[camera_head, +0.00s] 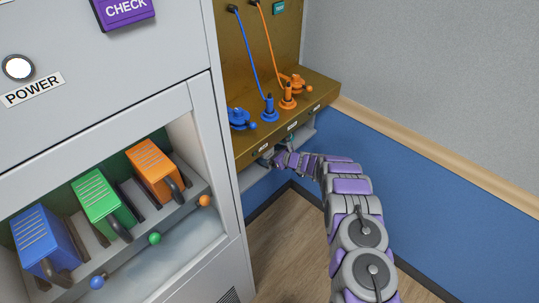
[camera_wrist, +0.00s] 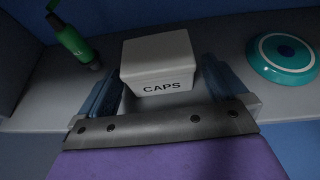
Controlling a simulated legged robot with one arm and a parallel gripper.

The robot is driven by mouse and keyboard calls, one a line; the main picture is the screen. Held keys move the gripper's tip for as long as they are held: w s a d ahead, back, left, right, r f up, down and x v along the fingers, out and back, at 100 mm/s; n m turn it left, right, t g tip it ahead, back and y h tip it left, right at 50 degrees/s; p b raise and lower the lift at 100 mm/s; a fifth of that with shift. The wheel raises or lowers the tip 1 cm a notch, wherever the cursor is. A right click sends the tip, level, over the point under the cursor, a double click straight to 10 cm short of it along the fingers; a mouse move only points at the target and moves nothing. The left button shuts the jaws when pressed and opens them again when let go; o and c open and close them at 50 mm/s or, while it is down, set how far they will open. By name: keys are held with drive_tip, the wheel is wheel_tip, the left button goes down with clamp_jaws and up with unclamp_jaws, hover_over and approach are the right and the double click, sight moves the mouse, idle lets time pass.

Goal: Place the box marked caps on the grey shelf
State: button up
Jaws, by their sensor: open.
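The box marked caps (camera_wrist: 160,62) is a pale grey lidded box, seen in the wrist view with its label facing me. It appears upright on the grey shelf (camera_wrist: 224,48), which shows in the head view as a grey ledge (camera_head: 254,177) under the brown bench. My gripper (camera_wrist: 162,84) is open, with one blue finger on each side of the box. I cannot tell whether the fingers touch it. In the head view my gripper (camera_head: 277,156) reaches under the bench's front edge, and the box is not discernible there.
A green bottle-like object (camera_wrist: 74,42) lies left of the box, and a round teal object (camera_wrist: 284,57) sits to the right. The brown bench (camera_head: 243,152) overhangs the shelf. A grey cabinet (camera_head: 222,190) stands left, and a blue wall (camera_head: 430,190) is right.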

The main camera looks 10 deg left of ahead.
drive_tip(key=p+v, duration=0.2)
drive_tip(key=v, duration=1)
drive_tip(key=shift+p, duration=0.35)
